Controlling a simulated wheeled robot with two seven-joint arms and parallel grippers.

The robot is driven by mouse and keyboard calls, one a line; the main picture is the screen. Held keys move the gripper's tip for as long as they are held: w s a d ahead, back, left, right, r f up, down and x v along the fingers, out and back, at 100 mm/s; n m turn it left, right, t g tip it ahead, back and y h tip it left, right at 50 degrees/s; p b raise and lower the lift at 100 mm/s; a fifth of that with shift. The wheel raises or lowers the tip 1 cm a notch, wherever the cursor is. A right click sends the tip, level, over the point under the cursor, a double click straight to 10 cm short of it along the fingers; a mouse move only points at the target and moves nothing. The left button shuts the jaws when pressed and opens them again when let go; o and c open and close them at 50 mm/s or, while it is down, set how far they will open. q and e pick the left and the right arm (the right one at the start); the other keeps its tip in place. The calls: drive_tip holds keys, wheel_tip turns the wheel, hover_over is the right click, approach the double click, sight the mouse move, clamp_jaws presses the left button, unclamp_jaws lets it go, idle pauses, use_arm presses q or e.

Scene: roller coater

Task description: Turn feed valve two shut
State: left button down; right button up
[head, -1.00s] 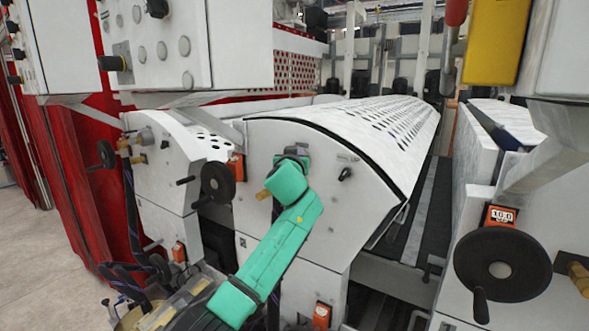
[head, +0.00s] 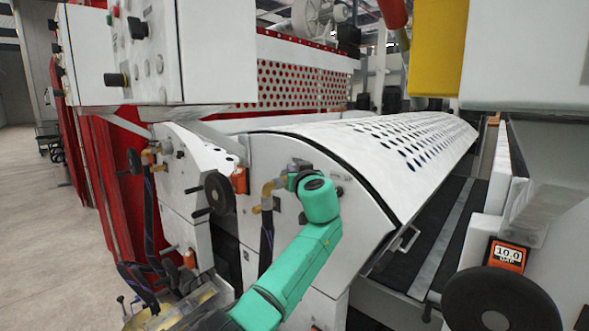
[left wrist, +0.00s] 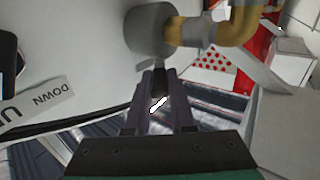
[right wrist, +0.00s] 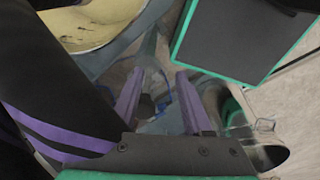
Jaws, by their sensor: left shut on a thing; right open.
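A feed valve with a grey round body (left wrist: 150,30) and a brass elbow pipe (left wrist: 238,25) sits on the white panel in the left wrist view. Its brass pipe (head: 268,188) and dark hose show on the middle housing in the head view. My left gripper (left wrist: 160,95) is shut on the valve's dark handle (left wrist: 161,80), just below the body. In the head view my left gripper (head: 297,175) is at the valve, partly hidden by my green wrist. No valve number is readable. My right gripper (right wrist: 156,88) is open and empty, away from the valve.
A similar brass fitting (head: 150,153) is on the left housing, near a black handwheel (head: 219,192). A large handwheel (head: 490,305) under a 10.0 display (head: 507,254) stands at right. The perforated cover (head: 400,140) lies behind the valve. Open floor is at far left.

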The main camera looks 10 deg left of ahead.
use_arm(q)
drive_tip(key=shift+r, duration=0.1)
drive_tip(key=c, duration=0.8)
unclamp_jaws()
drive_tip(key=shift+o, duration=0.2)
drive_tip(key=b+v, duration=0.9)
drive_tip(key=v, duration=0.5)
drive_tip(key=shift+s+b, duration=0.2)
drive_tip(key=shift+b, duration=0.1)
